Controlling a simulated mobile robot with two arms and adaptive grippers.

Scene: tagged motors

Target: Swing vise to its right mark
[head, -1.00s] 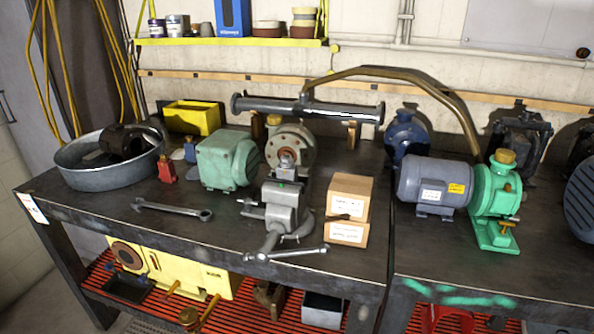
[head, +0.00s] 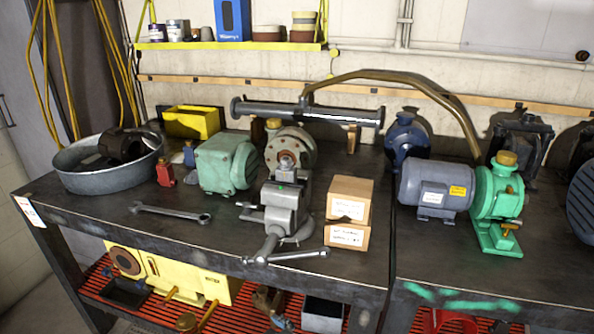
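The grey vise (head: 283,208) stands on the workbench (head: 110,222) near its front edge, left of two stacked boxes. Its handle bar (head: 290,256) reaches over the front edge of the bench. A small green spot shows on top of the vise. I cannot make out a mark for its swing. Neither of my grippers shows in the head view.
Stacked cardboard boxes (head: 348,212) stand close to the vise's right. A wrench (head: 168,211) lies to its left. A green motor (head: 226,163) and a round flanged motor (head: 291,147) stand behind it. A grey-blue motor with a green pump (head: 497,205) stands at right.

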